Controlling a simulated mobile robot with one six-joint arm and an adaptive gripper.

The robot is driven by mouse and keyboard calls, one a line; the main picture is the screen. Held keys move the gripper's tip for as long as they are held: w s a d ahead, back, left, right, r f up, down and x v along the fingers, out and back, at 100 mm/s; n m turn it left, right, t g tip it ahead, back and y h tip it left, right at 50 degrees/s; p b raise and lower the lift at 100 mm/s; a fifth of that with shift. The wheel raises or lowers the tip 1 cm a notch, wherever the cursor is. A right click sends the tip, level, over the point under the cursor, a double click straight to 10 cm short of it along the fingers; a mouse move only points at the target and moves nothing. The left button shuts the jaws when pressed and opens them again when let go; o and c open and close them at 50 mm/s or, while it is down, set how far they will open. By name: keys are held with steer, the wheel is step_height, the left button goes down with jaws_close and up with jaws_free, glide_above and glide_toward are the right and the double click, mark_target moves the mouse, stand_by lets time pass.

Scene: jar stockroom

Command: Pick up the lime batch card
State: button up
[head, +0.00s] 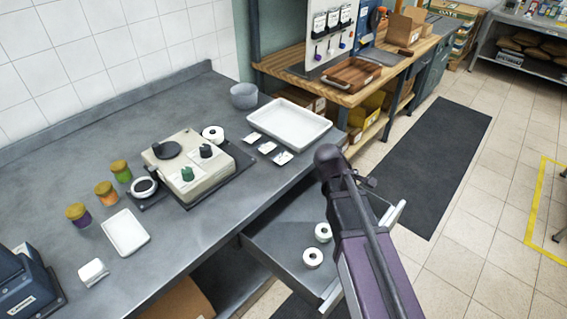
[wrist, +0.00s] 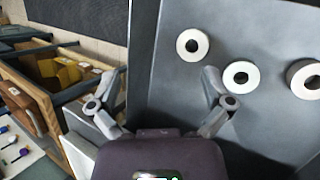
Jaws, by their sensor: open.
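I cannot make out a lime batch card in either view. In the wrist view my gripper (wrist: 159,88) is open and empty, its two fingers spread apart. It is over or near the open grey drawer, whose inside fills the right of that view. White rolls lie in the drawer, one of them (wrist: 193,45) beyond the right finger.
A wooden bench (head: 340,92) stands behind.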

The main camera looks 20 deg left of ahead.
steer(key=a+r+n+t+b, duration=0.1)
steer(key=a+n+t+b, duration=0.25)
steer(key=a+n, duration=0.95)
steer(key=n+t, duration=0.3)
steer(key=t, duration=0.2)
glide_toward(276, 166)
steer(key=r, duration=0.2)
steer(key=w+d+r+b, duration=0.1)
steer(key=shift+w+d+r, duration=0.1)
steer(key=shift+r, duration=0.05)
steer(key=shift+s+a+r, duration=0.15)
steer(key=shift+s+a, duration=0.05)
steer(key=shift+a, duration=0.2)
steer(key=b+x, duration=0.3)
steer(key=x, duration=0.4)
steer(key=shift+w+f, duration=0.15)
steer(key=shift+f, duration=0.1)
steer(key=shift+w+d+f, duration=0.15)
steer(key=shift+w+d, duration=0.15)
steer(key=shift+w, duration=0.2)
steer(key=shift+w, duration=0.1)
